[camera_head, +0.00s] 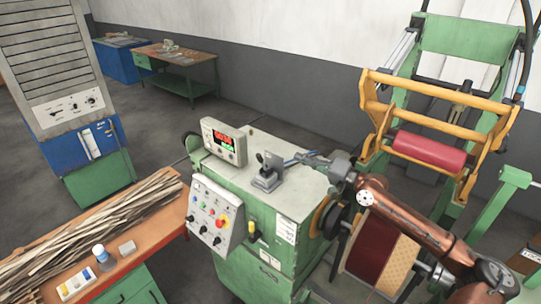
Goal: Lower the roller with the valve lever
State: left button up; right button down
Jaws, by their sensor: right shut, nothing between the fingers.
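The valve lever (268,171) is a small dark grey unit with an upright plate, standing on top of the green machine cabinet. The roller (430,150) is a red cylinder held across a yellow frame (440,93) at the right, raised above the machine. My right gripper (300,157) reaches in from the right on a copper-coloured arm. Its fingers are shut and empty, pointing left over the cabinet top, just right of the valve lever. They look apart from the lever, though the exact gap is hard to tell. My left gripper is not in view.
A display box (224,141) and a button panel (214,214) sit at the cabinet's left side. A wound coil (382,248) is below my right arm. A bench (150,255) with wooden strips stands at the left. The cabinet top around the lever is mostly clear.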

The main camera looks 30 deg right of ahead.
jog(key=w+a+f+p, duration=0.1)
jog(key=w+a+p, duration=0.7)
jog(key=p, duration=0.1)
jog(key=shift+w+f+p, duration=0.15)
jog(key=shift+f+p, duration=0.15)
jog(key=shift+f, duration=0.1)
dwell(0.4)
